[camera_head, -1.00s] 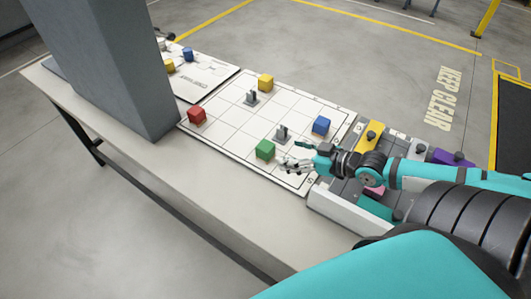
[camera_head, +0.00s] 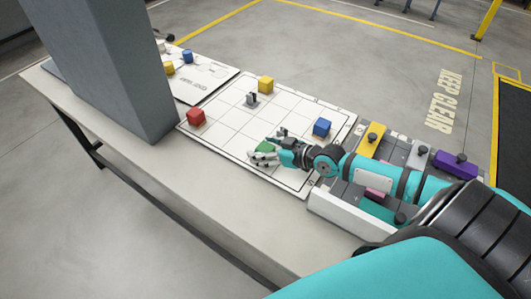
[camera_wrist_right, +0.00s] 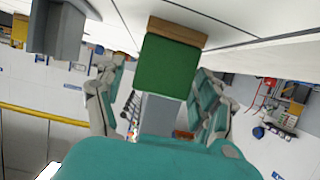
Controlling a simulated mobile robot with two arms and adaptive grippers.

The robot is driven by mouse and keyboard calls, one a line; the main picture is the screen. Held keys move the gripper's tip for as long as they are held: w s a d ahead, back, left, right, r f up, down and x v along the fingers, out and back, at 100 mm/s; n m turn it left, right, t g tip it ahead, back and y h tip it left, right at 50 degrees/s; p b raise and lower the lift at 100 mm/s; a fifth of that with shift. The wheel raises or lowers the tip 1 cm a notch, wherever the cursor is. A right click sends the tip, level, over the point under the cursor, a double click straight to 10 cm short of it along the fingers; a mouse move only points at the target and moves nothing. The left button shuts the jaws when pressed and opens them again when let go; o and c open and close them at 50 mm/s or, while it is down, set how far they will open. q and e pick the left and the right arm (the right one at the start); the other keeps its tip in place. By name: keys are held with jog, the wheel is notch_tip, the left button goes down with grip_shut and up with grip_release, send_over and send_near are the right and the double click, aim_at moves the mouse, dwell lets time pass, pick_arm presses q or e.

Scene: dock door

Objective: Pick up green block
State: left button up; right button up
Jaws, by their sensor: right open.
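The green block (camera_head: 265,148) sits on the white gridded board (camera_head: 222,134), partly hidden by my right gripper (camera_head: 268,146) in the head view. In the right wrist view the green block (camera_wrist_right: 166,66) shows large, with a tan face along its top edge. My right gripper (camera_wrist_right: 157,98) is open, with one finger to each side of the block; I cannot tell whether either finger touches it. My left gripper is not in view.
A red block (camera_head: 196,116), a yellow block (camera_head: 265,84), a blue block (camera_head: 322,127) and a grey upright fixture (camera_head: 252,99) stand on the board. A grey pillar (camera_head: 112,65) rises at the left. A tray with coloured pieces (camera_head: 330,213) lies right of the board.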

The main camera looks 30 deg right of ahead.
jog(key=shift+x, duration=1.55)
jog(key=shift+d, duration=0.1)
jog(key=shift+s, duration=0.1)
jog(key=shift+c, duration=0.2)
jog(key=c, duration=1.4)
